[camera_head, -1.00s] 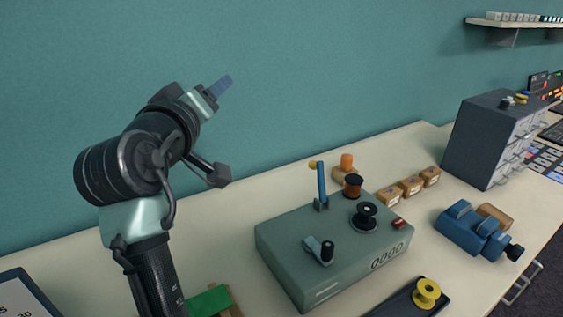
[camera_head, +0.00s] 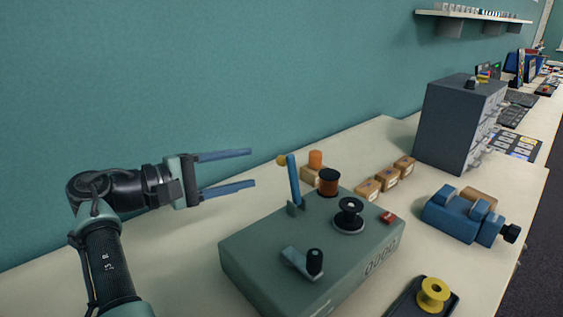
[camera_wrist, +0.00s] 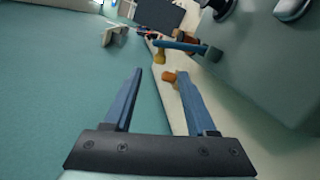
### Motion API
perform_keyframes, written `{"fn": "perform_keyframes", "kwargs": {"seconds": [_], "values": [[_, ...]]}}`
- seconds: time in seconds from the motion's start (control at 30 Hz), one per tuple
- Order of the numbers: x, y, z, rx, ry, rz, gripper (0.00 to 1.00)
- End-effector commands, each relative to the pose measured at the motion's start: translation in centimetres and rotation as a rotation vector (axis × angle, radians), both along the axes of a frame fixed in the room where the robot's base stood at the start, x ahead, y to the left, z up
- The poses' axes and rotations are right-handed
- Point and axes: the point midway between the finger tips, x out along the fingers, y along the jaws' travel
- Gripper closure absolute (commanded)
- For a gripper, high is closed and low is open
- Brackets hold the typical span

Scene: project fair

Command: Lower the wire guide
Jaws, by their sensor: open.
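The wire guide (camera_head: 294,182) is a blue upright arm with a yellow knob at its top, standing in a bracket on the back left of the grey-green winding machine (camera_head: 262,242). It leans slightly to the left in the head view. In the wrist view the wire guide (camera_wrist: 182,46) lies ahead of the fingertips, its yellow knob pointing towards the gap. My gripper (camera_head: 252,168) is open and empty, left of the knob, with its blue fingers pointing right towards it. In the wrist view my gripper (camera_wrist: 160,71) shows both fingers apart with nothing between them.
The machine also carries a copper spool (camera_head: 328,182), a black spool (camera_head: 350,214) and a crank (camera_head: 302,262). An orange-topped block (camera_head: 315,160) stands behind it. Small boxes (camera_head: 367,190), a blue vise (camera_head: 457,217) and grey drawers (camera_head: 455,120) stand to the right. The wall is close behind.

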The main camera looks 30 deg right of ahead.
Motion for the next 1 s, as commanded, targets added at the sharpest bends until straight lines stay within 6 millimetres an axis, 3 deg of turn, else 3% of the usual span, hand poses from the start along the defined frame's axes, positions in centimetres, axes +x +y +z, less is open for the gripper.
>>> {"fn": "perform_keyframes", "kwargs": {"seconds": [0.2, 0.4, 0.6, 0.87, 0.9, 1.0], "values": [[0.0, -4.8, -0.7, 0.001, 0.000, -0.002, 0.43], [0.1, -8.0, -1.0, 0.000, -0.002, -0.001, 0.43], [0.2, -9.4, -1.2, 0.001, -0.001, 0.002, 0.43], [0.2, -9.6, -1.2, 0.001, -0.001, 0.003, 0.43], [0.2, -9.5, -1.2, 0.001, -0.001, 0.003, 0.45], [0.2, -9.5, -1.2, 0.001, -0.001, 0.003, 0.63]]}}
